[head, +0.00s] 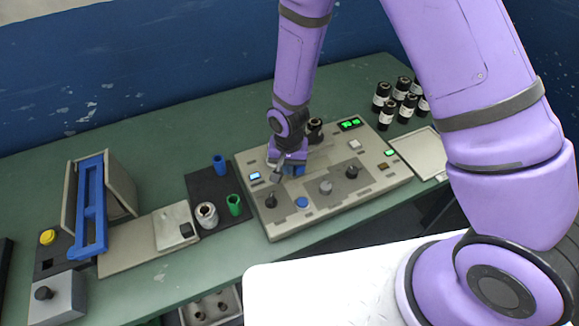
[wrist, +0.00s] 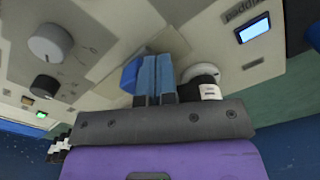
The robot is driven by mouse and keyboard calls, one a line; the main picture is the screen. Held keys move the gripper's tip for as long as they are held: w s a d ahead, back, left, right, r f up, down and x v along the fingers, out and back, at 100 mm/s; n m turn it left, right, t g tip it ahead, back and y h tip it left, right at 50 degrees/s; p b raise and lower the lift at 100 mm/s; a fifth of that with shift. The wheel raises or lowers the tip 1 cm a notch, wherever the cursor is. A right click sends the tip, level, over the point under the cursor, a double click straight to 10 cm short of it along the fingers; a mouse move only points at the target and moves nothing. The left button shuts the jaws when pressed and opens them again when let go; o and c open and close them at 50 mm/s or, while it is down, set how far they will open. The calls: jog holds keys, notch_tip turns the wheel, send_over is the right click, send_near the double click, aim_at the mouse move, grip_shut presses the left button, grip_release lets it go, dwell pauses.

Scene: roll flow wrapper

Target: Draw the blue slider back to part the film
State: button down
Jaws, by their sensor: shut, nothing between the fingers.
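My gripper (head: 284,172) is over the left part of the grey control panel (head: 335,203). In the wrist view its two blue-grey fingers (wrist: 155,78) are together with nothing held between them. A bright blue block (wrist: 131,75), which may be the slider, shows just left of the fingertips. Blue also shows beside the gripper in the head view (head: 298,169). I cannot tell whether the fingers touch the block, and they partly hide it. No film can be made out near it.
A stand with a tall blue frame (head: 91,205) is at left. Blue (head: 219,165) and green (head: 234,205) cups stand between. Several black bottles (head: 383,97) stand at back right.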

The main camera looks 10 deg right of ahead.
aim_at(309, 169)
jog(key=shift+w+d, duration=0.35)
jog(key=shift+d, duration=0.9)
jog(key=shift+w+d, duration=0.4)
jog(key=shift+d, duration=0.85)
jog(key=shift+w+d, duration=0.35)
jog(key=shift+d, duration=0.9)
jog(key=shift+a, duration=0.2)
jog(key=shift+s+a, duration=0.2)
jog(key=shift+a, duration=0.25)
notch_tip(309, 169, up, 8)
jog(key=shift+r, duration=0.1)
